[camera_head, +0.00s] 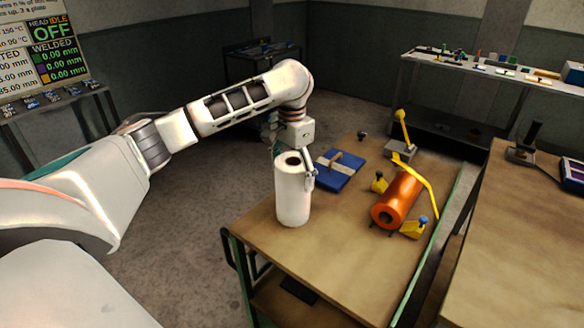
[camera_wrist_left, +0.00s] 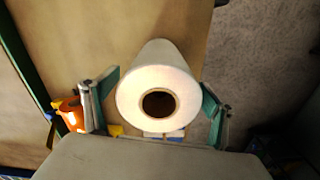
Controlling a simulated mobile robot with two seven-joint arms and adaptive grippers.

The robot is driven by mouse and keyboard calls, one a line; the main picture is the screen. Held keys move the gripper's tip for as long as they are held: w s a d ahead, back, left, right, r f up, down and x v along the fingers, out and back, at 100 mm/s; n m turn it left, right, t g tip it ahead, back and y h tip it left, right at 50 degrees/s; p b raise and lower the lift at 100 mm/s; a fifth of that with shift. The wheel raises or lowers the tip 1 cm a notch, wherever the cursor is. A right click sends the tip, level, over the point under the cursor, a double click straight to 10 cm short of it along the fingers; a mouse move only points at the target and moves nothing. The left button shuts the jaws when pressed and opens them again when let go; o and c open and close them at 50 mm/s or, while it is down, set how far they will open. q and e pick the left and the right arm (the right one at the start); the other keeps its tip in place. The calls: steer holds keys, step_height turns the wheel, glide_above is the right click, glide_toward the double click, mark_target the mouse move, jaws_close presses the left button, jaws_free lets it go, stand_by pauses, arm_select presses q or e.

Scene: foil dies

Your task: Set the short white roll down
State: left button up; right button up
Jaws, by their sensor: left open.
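The short white roll (camera_head: 292,195) stands upright on the wooden table (camera_head: 335,258), close to its left edge. Its round end with a dark core hole faces up, and it also shows in the left wrist view (camera_wrist_left: 160,82). My left gripper (camera_head: 300,168) is open at the top of the roll. In the left wrist view its two fingers are on either side of the roll, with a gap visible at the left finger; contact at the right finger is hard to tell. My right gripper is not in view.
A blue plate with a wooden bar (camera_head: 338,172) lies behind the roll. An orange cylinder (camera_head: 398,197) with yellow levers and clamps is to the right. The table's front is clear. Another wooden table (camera_head: 520,235) is at the far right.

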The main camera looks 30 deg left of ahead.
arm_select(q)
step_height(320, 180, up, 11)
steer(key=shift+r, duration=0.6)
stand_by(0.5)
